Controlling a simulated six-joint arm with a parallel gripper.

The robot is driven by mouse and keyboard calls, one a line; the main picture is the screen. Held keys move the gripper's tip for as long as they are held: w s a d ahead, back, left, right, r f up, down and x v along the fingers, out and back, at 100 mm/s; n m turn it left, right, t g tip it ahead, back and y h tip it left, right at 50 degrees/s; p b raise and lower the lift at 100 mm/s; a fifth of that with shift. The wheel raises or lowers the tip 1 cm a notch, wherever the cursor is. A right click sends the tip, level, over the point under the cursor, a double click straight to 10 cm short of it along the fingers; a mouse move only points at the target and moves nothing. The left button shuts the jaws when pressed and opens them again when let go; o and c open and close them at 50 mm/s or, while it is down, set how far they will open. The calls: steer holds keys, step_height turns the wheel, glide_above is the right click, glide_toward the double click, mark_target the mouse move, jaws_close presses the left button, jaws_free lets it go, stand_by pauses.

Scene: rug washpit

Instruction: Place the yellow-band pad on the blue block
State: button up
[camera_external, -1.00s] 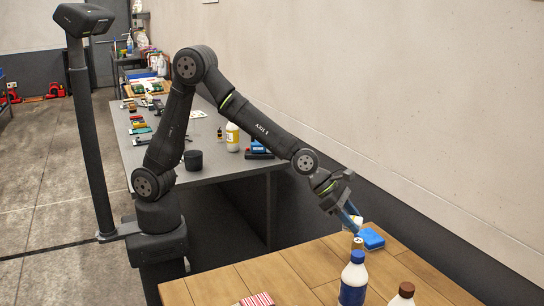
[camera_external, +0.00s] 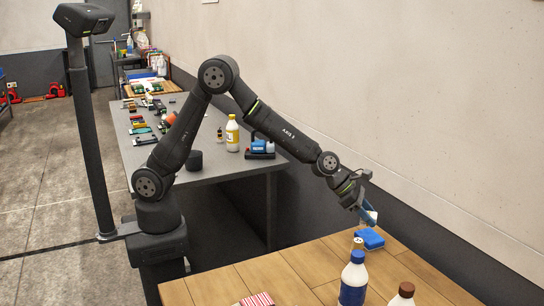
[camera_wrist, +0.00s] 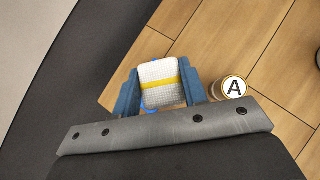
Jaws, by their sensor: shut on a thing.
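The yellow-band pad (camera_wrist: 161,83) is white with a yellow stripe and sits between the blue fingers of my gripper (camera_wrist: 162,92) in the wrist view. My gripper is shut on it. In the outside view my gripper (camera_external: 369,217) hangs just above the blue block (camera_external: 371,239), which lies on the wooden table near its far edge. A small gap seems to show between them. In the wrist view the pad and gripper hide most of the blue block, and only a bit of blue (camera_wrist: 150,109) shows. In the outside view the pad is mostly hidden by the fingers.
A round container marked "A" (camera_wrist: 232,88) stands close beside my right finger in the wrist view. A blue-and-white bottle (camera_external: 353,279) and a brown-capped bottle (camera_external: 402,294) stand nearer the camera. A red-striped cloth (camera_external: 257,300) lies at the front. The table's middle (camera_external: 290,265) is clear.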

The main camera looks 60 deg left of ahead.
steer(key=w+f, duration=0.1)
steer(key=w+a+f, duration=0.1)
steer(key=w, duration=0.1)
steer(key=shift+a, duration=0.2)
steer(key=shift+s+f, duration=0.1)
steer(key=shift+f, duration=1.85)
steer(key=shift+f, duration=0.15)
steer(key=o, duration=0.9)
steer(key=shift+o, duration=0.2)
steer(key=shift+r, duration=0.35)
steer(key=v, duration=1.1)
steer(key=shift+s+a+r, duration=0.2)
steer(key=shift+s, duration=0.05)
